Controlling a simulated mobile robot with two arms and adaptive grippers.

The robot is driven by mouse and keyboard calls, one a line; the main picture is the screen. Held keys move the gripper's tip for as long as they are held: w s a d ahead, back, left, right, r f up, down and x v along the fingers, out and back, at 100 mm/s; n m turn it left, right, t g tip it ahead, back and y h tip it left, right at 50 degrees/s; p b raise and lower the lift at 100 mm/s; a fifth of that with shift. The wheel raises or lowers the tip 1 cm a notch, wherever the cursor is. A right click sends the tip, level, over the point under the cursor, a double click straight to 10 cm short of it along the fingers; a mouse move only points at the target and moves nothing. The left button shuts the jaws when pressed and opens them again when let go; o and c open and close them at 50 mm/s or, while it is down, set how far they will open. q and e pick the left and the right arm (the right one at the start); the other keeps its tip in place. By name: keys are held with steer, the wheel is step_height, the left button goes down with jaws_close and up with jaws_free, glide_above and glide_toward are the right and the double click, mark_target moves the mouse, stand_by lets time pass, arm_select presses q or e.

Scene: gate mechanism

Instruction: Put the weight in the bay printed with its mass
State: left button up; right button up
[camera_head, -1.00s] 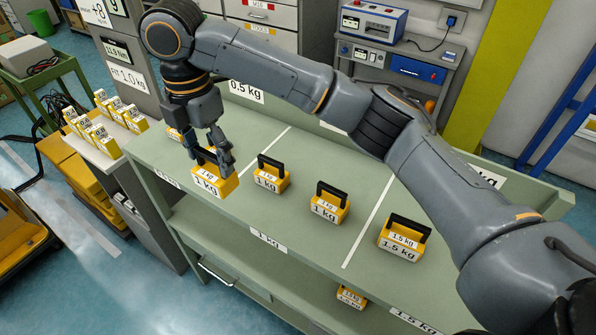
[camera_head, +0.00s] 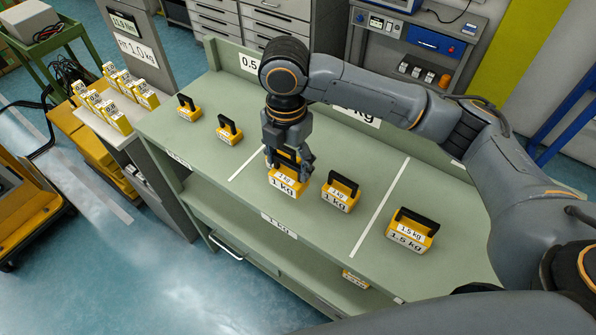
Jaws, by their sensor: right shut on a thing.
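My right gripper (camera_head: 287,162) is shut on a yellow weight (camera_head: 283,187) with "1 kg" printed on its front. It is over the middle bay, right of the left white divider line. I cannot tell whether its base touches the bench top. The bay's front edge has a "1 kg" label (camera_head: 278,225). Another yellow 1 kg weight (camera_head: 340,196) with a black handle stands upright to the right in the same bay. The held weight and gripper cover the area behind them. My left gripper is not in view.
A 1.5 kg weight (camera_head: 410,236) stands past the right divider line (camera_head: 380,205). Two smaller weights, one at the back (camera_head: 188,110) and one nearer (camera_head: 230,134), stand in the left bay. Several yellow weights fill a side shelf (camera_head: 112,98).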

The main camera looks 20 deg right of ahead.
mark_target(298, 180)
steer(key=shift+s+d+f, duration=0.25)
steer(key=shift+d+f, duration=0.15)
steer(key=shift+f, duration=0.05)
steer(key=shift+s+d+f, duration=0.1)
steer(key=shift+d+f, duration=0.05)
steer(key=shift+f, duration=0.05)
steer(key=f, duration=0.1)
steer(key=f+p, duration=0.1)
steer(key=p, duration=0.1)
steer(key=shift+s+d+f, duration=0.15)
steer(key=shift+d+f, duration=0.1)
steer(key=shift+f, duration=0.45)
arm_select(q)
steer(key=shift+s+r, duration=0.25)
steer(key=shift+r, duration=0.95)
arm_select(e)
steer(key=shift+f, duration=0.15)
steer(key=o, duration=1.8)
steer(key=shift+f, duration=0.2)
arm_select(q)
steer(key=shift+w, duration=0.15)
arm_select(e)
steer(key=shift+s, duration=0.1)
